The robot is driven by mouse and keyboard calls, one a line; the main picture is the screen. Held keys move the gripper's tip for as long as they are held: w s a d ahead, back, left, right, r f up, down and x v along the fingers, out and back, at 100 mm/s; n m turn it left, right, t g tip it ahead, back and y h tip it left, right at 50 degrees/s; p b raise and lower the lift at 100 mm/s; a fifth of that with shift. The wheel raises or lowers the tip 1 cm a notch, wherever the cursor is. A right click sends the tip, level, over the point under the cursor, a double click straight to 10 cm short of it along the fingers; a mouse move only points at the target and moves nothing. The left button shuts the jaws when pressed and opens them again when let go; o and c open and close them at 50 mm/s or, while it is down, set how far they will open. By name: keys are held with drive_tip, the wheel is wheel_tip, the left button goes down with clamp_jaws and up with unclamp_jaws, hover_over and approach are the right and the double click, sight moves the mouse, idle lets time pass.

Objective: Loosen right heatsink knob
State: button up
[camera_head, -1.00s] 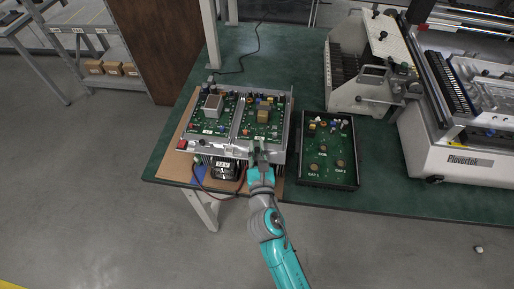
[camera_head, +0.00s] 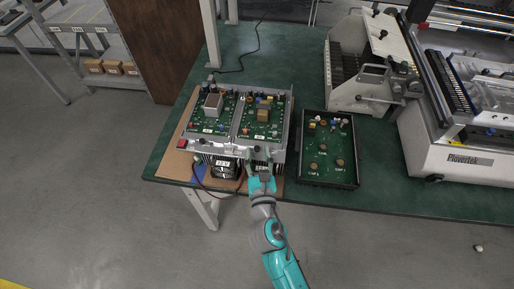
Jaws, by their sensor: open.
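A metal heatsink unit (camera_head: 216,149) carrying two green circuit boards (camera_head: 205,112) (camera_head: 263,118) lies on a brown board on the green table. My gripper (camera_head: 260,154) is open at the front edge of the unit, below the right circuit board. The right heatsink knob cannot be made out; the gripper and its wrist cover that part of the front. I cannot tell whether the fingers touch anything.
A black tray (camera_head: 328,182) with a green panel and several knobs stands to the right. A fan box (camera_head: 224,168) and red and black wires sit at the unit's front left. White machines (camera_head: 460,150) fill the right side.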

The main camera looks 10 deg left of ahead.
drive_tip(key=v, duration=0.9)
drive_tip(key=shift+s, duration=0.15)
